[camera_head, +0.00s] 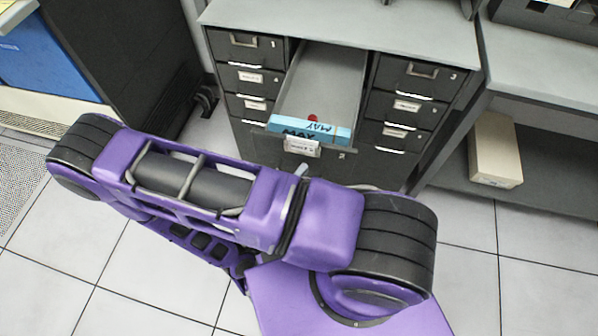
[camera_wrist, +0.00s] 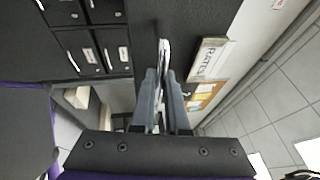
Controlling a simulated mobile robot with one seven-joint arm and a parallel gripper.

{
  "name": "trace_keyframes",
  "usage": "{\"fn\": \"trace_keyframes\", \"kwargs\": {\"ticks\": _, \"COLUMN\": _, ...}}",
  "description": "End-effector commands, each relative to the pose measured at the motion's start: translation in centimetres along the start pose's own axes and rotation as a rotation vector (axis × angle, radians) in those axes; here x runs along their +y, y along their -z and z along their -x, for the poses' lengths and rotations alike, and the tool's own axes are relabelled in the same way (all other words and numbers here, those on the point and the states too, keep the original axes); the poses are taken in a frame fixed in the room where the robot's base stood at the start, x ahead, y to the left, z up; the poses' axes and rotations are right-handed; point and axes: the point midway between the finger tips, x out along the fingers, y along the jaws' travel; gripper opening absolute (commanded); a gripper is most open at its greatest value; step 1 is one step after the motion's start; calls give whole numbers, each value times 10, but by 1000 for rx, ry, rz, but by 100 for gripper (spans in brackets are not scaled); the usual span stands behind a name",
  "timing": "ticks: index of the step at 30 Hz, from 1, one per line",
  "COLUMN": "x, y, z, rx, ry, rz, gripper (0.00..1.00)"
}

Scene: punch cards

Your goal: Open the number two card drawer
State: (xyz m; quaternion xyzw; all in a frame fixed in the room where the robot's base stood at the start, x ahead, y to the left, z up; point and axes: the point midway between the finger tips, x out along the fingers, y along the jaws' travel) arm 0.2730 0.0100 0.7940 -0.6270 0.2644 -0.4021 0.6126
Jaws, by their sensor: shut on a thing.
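The number two drawer (camera_head: 340,75) is the top middle drawer of a grey cabinet, and it stands pulled well out. Inside are a blue-edged card deck marked MAY (camera_head: 310,130) and a small red round thing (camera_head: 312,118). The drawer's metal handle and label (camera_head: 302,147) show on its front. In the wrist view my gripper (camera_wrist: 163,75) is shut on a thin metal handle (camera_wrist: 164,50) that stands out from a dark front. In the head view my purple arm hides most of the gripper and the drawer's lower front.
Shut drawers flank the open one, with the number one drawer (camera_head: 245,45) at left and the number three drawer (camera_head: 415,75) at right. A beige box (camera_head: 494,150) sits on a low shelf at right. Tiled floor (camera_head: 520,240) is open in front.

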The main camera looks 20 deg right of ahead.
Motion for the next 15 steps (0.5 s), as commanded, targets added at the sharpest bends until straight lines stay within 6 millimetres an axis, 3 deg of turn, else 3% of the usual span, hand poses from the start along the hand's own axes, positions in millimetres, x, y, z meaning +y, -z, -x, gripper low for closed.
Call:
{"fn": "trace_keyframes", "kwargs": {"ticks": 3, "x": 0, "y": 0, "z": 0, "rx": 2, "ry": -1, "rz": 0, "gripper": 0}}
{"fn": "trace_keyframes", "kwargs": {"ticks": 4, "x": 0, "y": 0, "z": 0, "rx": 2, "ry": -1, "rz": 0, "gripper": 16}}
{"fn": "trace_keyframes", "kwargs": {"ticks": 6, "x": 0, "y": 0, "z": 0, "rx": 2, "ry": -1, "rz": -1, "gripper": 25}}
{"fn": "trace_keyframes", "kwargs": {"ticks": 15, "x": 0, "y": 0, "z": 1, "rx": 0, "ry": -1, "rz": -1, "gripper": 25}}
